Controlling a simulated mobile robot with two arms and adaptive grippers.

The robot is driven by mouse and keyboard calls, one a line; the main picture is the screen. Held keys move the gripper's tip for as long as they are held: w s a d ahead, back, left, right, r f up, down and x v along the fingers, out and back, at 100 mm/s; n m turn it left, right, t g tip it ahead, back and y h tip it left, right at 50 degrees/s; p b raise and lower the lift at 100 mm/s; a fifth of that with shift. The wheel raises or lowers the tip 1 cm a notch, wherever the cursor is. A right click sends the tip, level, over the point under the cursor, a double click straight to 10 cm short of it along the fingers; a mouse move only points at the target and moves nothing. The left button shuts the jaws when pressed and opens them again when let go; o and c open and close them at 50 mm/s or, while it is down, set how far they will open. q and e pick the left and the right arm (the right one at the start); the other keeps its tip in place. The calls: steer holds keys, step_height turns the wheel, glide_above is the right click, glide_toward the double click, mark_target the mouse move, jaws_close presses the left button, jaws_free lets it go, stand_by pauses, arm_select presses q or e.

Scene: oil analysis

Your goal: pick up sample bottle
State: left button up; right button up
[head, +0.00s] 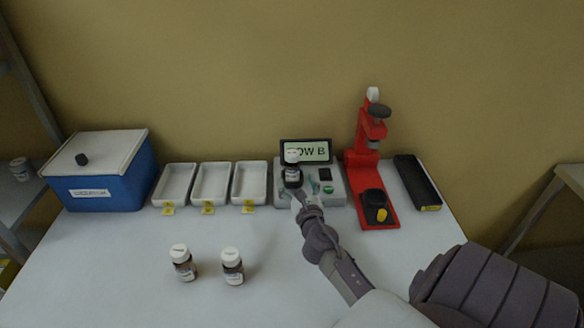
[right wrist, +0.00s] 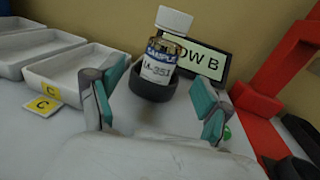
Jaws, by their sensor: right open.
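A sample bottle (head: 292,171) with a white cap and a label stands in the dark round holder of the grey analyzer (head: 335,192). In the right wrist view the bottle (right wrist: 162,55) sits in the black cup (right wrist: 152,85), tilted in the picture, beyond my fingertips. My right gripper (right wrist: 158,103) is open, with its teal-padded fingers apart on either side of the cup and nothing between the pads. It also shows in the head view (head: 299,193), just in front of the holder. Two more sample bottles stand on the table front, one left (head: 183,263) and one right (head: 232,266). My left gripper is not in view.
The analyzer's screen (head: 306,151) reads partly "OW B". Three white trays (head: 191,201) with yellow tags stand left of it, beside a blue box (head: 110,189). A red press (head: 366,163) and a black tray (head: 418,182) stand right. The table's front middle is clear.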

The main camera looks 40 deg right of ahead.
mark_target(294, 173)
steer(key=shift+x, duration=1.05)
steer(key=x, duration=0.4)
steer(key=shift+w+d+r, duration=0.1)
steer(key=shift+w+d, duration=0.05)
steer(key=shift+w, duration=0.1)
steer(key=shift+s, duration=0.1)
steer(key=shift+r, duration=0.1)
steer(key=shift+c, duration=1.2)
steer(key=shift+p, duration=0.3)
steer(key=c, duration=1.2)
